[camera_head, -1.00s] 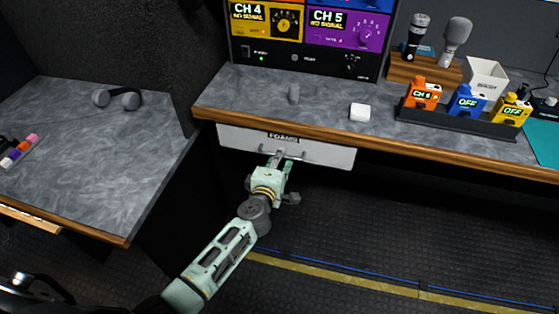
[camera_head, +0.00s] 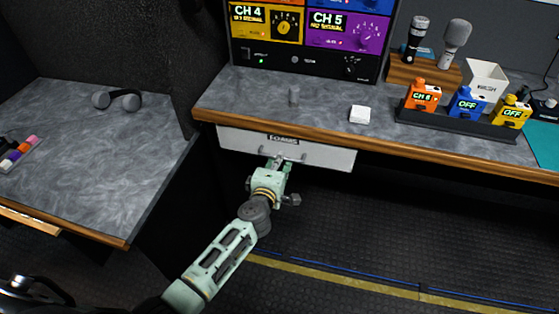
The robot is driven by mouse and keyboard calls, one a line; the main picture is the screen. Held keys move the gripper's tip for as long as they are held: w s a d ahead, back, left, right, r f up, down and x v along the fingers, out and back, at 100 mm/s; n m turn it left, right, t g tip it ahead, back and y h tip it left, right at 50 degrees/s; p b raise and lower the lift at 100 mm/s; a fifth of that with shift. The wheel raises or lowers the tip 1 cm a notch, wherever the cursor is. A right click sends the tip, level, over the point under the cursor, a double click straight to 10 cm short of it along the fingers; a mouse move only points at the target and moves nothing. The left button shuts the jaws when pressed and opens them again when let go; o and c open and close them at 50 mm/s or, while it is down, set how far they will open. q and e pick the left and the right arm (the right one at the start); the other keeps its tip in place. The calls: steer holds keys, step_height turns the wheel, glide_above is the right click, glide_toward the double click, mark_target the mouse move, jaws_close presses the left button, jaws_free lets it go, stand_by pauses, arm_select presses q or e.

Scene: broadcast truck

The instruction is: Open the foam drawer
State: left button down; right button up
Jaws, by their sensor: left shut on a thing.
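The foam drawer (camera_head: 325,155) is a white-fronted drawer with a dark label reading FOAMS, under the front edge of the grey desk. Its front sits close under the wooden edge, and no inside of the drawer shows. A grey bar handle (camera_head: 296,157) is on its front. My left gripper (camera_head: 279,162) is at the handle and shut on it, reaching up from below. The gripper hides part of the handle and the lower front. My right gripper is not in view.
A side counter (camera_head: 90,180) with headphones (camera_head: 117,99) stands at left. The floor before the drawer is clear.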

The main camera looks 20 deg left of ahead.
arm_select(q)
steer(key=s+p, duration=0.1)
steer(key=s, duration=2.3)
steer(key=shift+s, duration=0.1)
steer(key=c, duration=1.9)
jaws_free()
steer(key=shift+o, duration=0.2)
